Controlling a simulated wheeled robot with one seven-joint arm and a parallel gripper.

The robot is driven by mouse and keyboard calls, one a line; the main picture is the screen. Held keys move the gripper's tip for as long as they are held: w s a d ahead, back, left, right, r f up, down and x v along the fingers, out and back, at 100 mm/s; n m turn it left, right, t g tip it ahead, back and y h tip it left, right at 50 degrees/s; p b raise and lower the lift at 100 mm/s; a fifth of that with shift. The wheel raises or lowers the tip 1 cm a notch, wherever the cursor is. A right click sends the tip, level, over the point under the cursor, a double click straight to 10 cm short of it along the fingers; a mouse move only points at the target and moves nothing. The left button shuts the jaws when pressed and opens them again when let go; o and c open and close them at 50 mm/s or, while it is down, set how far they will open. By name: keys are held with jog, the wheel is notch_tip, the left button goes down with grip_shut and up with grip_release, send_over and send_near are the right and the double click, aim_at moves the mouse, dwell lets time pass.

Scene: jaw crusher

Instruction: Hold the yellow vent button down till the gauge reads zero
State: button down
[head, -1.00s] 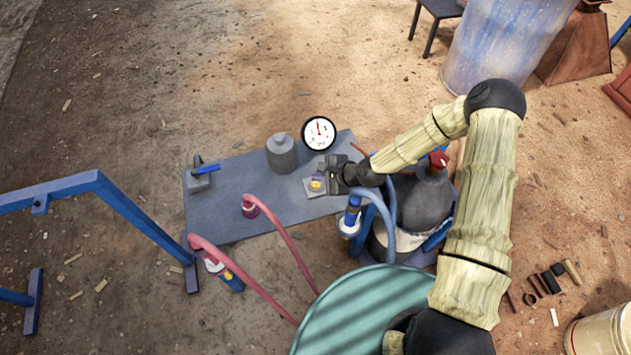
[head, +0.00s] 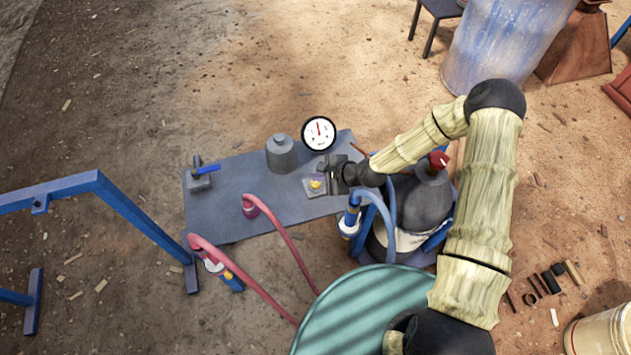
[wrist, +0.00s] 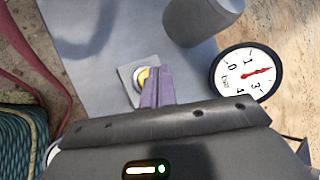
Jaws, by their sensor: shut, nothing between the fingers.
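The yellow vent button (head: 316,184) sits on a pale square plate on the grey bench. In the wrist view the button (wrist: 143,76) is partly hidden by my fingers. My gripper (wrist: 160,70) is shut and empty, its fingertips at the button's right side in that view. In the head view my gripper (head: 324,178) reaches in from the right. I cannot tell whether the tips touch or press the button. The round white gauge (wrist: 246,73) has its red needle near 2, between 1 and 3. The gauge also shows in the head view (head: 319,133).
A grey cylinder (head: 281,154) stands on the bench (head: 225,215) left of the gauge. A blue-handled valve (head: 200,178) is at the bench's left end. Pink hoses (head: 285,240) and a blue frame (head: 130,212) lie left and in front. A dark vessel with a red cap (head: 438,160) is beside my arm.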

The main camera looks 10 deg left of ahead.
aim_at(319, 184)
jog(key=shift+f, duration=0.45)
jog(key=shift+f+b, duration=0.55)
dwell(0.8)
dwell(3.0)
jog(key=shift+r+p, duration=0.8)
jog(key=shift+r, duration=0.2)
jog(key=shift+r+p, duration=2.05)
jog(key=shift+r, duration=0.5)
